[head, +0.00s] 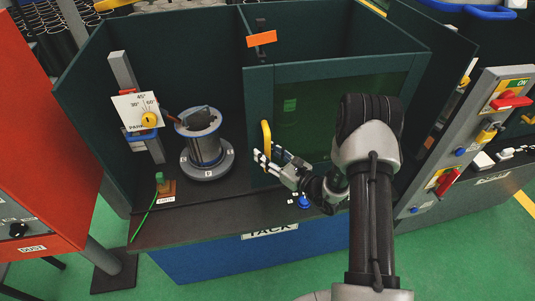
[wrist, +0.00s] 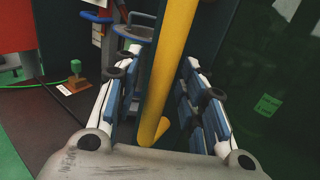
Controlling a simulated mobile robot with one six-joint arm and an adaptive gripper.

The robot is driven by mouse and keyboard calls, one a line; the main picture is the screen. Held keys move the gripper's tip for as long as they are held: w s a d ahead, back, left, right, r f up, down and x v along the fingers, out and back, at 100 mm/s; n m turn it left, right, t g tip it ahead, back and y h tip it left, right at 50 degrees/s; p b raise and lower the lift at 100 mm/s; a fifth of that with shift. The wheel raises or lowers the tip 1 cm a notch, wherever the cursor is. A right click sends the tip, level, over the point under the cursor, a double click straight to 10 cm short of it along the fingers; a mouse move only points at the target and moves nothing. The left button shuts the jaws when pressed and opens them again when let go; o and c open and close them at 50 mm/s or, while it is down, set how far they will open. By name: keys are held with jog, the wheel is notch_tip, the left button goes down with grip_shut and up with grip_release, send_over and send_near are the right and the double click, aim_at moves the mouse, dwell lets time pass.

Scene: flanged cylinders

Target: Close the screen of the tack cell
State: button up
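The tack cell's screen is a dark green framed panel (head: 300,72) with a see-through pane, standing across the right half of the cell; the left half is open. Its yellow upright handle (head: 266,138) is on the panel's left edge, and it also shows in the wrist view (wrist: 172,65). My gripper (head: 268,160) is at the lower part of the handle. In the wrist view its fingers (wrist: 158,95) stand apart on either side of the handle, with a gap visible on both sides. A grey flanged cylinder (head: 206,150) stands in the open left half.
A dial board (head: 138,112) stands on a post at the cell's left. A green-knobbed block (head: 164,184) with a green cable sits on the front ledge. An orange tag (head: 262,38) is on the middle divider. A switch panel (head: 450,150) is at right, a red cabinet (head: 45,150) at left.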

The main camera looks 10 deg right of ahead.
jog(key=shift+c, duration=0.4)
grip_shut()
